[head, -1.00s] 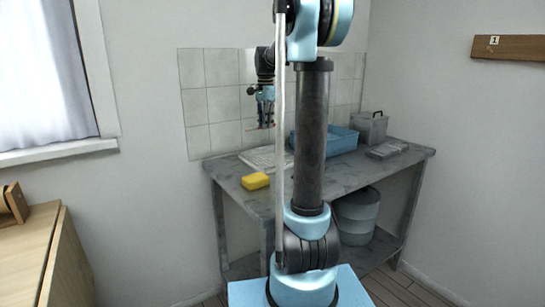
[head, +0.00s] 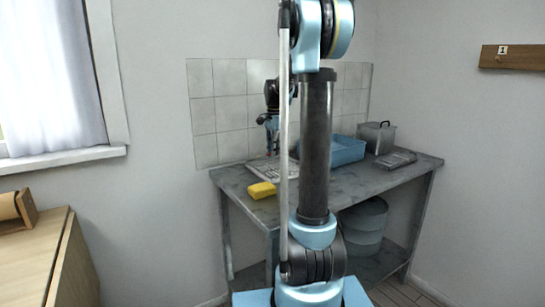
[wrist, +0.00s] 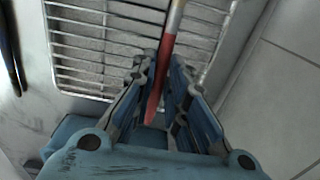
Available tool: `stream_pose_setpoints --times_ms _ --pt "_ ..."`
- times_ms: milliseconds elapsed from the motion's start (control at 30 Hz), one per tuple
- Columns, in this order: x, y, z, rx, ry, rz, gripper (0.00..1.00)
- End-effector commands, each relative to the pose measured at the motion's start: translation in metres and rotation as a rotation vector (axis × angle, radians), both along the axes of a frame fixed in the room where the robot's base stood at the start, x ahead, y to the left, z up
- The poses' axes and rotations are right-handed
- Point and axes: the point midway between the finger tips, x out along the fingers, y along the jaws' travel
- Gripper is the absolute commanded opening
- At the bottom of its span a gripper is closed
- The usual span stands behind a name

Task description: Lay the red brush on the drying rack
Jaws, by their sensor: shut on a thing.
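The red brush (wrist: 155,95) is held between the fingers of my gripper (wrist: 163,62) in the wrist view. Its red handle runs between the fingers, and a metallic and pale part reaches past the top edge of the picture. The drying rack (wrist: 82,52), a grid of metal wires, lies below the gripper and brush. In the head view the rack (head: 262,171) lies on the grey bench by the tiled wall. My gripper (head: 271,148) is just above it, partly hidden by my arm. I cannot tell whether the brush touches the wires.
A yellow sponge (head: 262,190) lies at the front edge of the grey bench (head: 345,182). A blue tub (head: 346,151) and a grey lidded box (head: 377,137) stand right of the rack. A dark slender object (wrist: 9,55) lies left of the rack in the wrist view.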

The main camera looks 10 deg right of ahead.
Motion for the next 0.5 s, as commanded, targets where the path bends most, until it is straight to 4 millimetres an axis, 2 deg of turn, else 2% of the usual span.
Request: stream_pose_setpoints --times_ms 167,500 --pt "0.0 0.0 -0.022 0.0 0.0 0.0 0.01" --pt "0.0 0.001 -0.025 0.0 0.0 0.001 0.01"
